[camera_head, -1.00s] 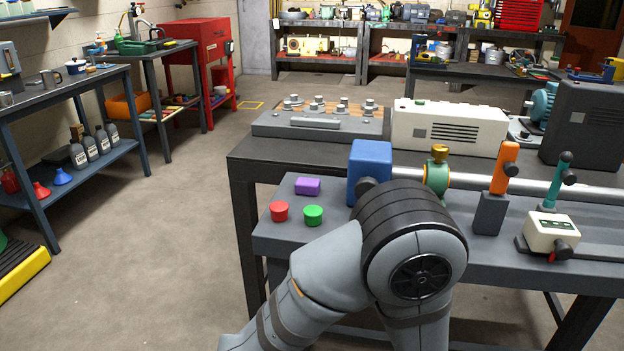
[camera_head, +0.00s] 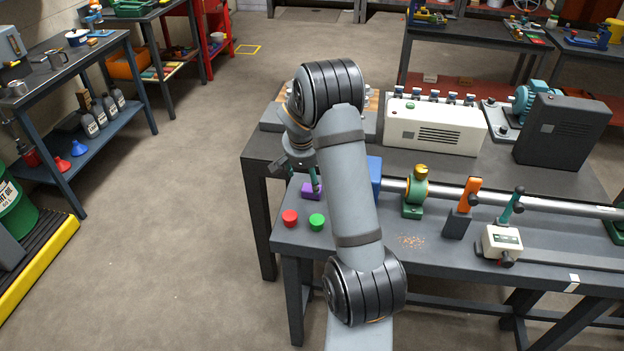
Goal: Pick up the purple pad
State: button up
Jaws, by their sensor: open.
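The purple pad (camera_head: 310,192) is a small block on the left end of the grey bench, behind the red and green buttons and left of the blue block. My gripper (camera_head: 302,178) hangs just above the pad, with its fingers pointing down and spread apart. One finger overlaps the pad in the view. I cannot tell whether it touches the pad. The fingers hold nothing that I can see.
A red button (camera_head: 290,218) and a green button (camera_head: 317,222) sit just in front of the pad. The blue block (camera_head: 374,178) stands close on the right, partly behind my arm. Open floor lies left.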

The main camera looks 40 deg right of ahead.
send_over(311, 189)
jog(key=s+a, duration=0.1)
jog(key=s, duration=0.1)
jog(key=f, duration=0.4)
jog(key=shift+w+a+f, duration=0.15)
jog(key=shift+a, duration=0.05)
jog(key=shift+w+p+x, duration=0.2)
jog(key=shift+p+x, duration=0.9)
jog(key=shift+x, duration=1.6)
jog(key=shift+c, duration=0.3)
jog(key=c, duration=1.1)
jog(key=shift+c, duration=0.4)
